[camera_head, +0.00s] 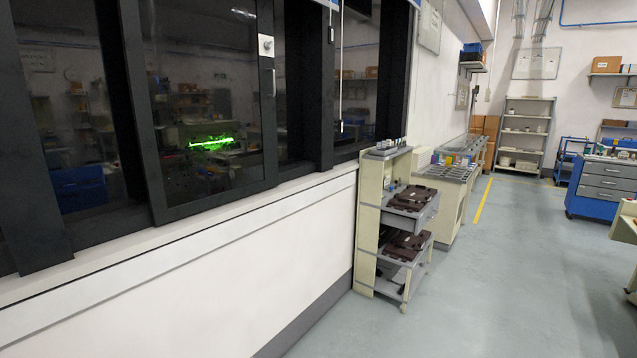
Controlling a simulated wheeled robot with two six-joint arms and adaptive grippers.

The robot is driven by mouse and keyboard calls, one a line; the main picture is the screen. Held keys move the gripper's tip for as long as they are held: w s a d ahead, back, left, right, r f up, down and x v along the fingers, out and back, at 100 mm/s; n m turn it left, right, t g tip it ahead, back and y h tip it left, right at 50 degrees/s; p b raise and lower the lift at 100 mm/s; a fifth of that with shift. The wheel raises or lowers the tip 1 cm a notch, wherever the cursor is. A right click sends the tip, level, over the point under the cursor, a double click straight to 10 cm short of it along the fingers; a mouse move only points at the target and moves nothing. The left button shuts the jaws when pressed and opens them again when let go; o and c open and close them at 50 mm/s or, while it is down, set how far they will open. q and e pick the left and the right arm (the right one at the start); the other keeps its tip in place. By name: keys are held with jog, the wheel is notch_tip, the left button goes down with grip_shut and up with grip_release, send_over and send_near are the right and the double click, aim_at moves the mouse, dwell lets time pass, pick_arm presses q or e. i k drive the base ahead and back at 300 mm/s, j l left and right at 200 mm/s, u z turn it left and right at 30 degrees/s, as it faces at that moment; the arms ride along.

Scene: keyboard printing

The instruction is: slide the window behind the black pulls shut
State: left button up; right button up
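A sliding window pane (205,125) in a black frame fills the left of the head view. Its dark glass shows a bright green glow and shelves, as a reflection or a view through. A slim vertical pull (274,83) and a round pale lock (266,45) sit at the pane's right edge. A dark strip (296,90) shows between that edge and the black post (320,90); I cannot tell whether it is glass or an open gap. A thin cord (341,70) hangs right of the post. Neither gripper is in view.
A white sill and wall (200,270) run below the windows. A cream rack (370,225) with brown parts stands against the wall at centre. Benches (455,185) follow behind it. A blue drawer cabinet (605,185) stands right. The grey floor (500,290) between is clear.

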aim_at(201, 74)
jog(key=i+l+z, duration=0.15)
jog(key=i+z, duration=0.2)
jog(key=i, duration=0.2)
jog(key=i+z, duration=0.35)
jog(key=i, duration=0.2)
jog(key=i+j+z, duration=0.1)
jog(key=i+z, duration=0.25)
jog(key=i, duration=0.2)
jog(key=i+j+z, duration=0.4)
jog(key=i, duration=0.15)
jog(key=i+l+u, duration=0.1)
jog(key=u, duration=1.8)
jog(key=i+l, duration=0.05)
jog(key=l, duration=0.05)
